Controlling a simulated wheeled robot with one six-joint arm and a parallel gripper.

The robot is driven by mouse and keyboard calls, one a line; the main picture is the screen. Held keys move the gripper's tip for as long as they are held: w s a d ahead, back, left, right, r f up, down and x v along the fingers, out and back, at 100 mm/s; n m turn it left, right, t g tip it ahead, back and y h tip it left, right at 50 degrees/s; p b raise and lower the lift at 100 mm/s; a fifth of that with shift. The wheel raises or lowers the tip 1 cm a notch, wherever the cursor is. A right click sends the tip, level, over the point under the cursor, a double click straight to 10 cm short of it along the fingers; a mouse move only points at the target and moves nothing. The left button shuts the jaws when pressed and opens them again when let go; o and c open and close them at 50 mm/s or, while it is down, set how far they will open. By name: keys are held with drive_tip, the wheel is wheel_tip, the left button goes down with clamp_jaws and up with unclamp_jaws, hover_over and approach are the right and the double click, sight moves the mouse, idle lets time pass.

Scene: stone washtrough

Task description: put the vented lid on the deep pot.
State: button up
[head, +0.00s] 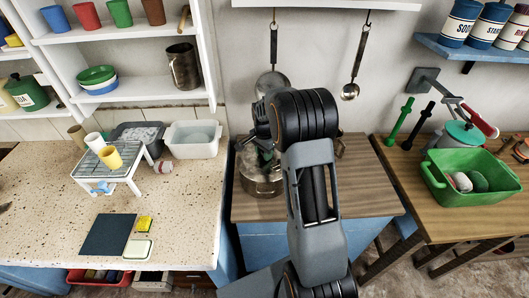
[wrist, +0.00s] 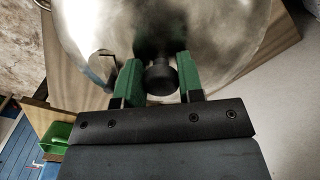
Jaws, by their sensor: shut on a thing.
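The metal lid (wrist: 225,35) fills the upper part of the wrist view, with a dark round knob (wrist: 158,80) in its middle. My gripper (wrist: 157,77) is shut on this knob, with one green finger pad on either side. In the head view, my gripper (head: 266,158) is over the metal deep pot (head: 262,187), which stands at the left end of the wooden counter. My arm hides much of the lid and part of the pot there. I cannot tell whether the lid touches the pot's rim.
A ladle (head: 350,90) and another utensil hang on the wall behind. A green tub (head: 470,185) stands on the right-hand table. A small rack (head: 110,165) and a dark mat (head: 108,234) are on the speckled counter at left. The wooden counter (head: 370,185) is clear right of my arm.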

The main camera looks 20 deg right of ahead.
drive_tip(key=o, duration=1.6)
drive_tip(key=shift+r, duration=0.2)
drive_tip(key=shift+r+p, duration=2.3)
drive_tip(key=shift+r, duration=1.05)
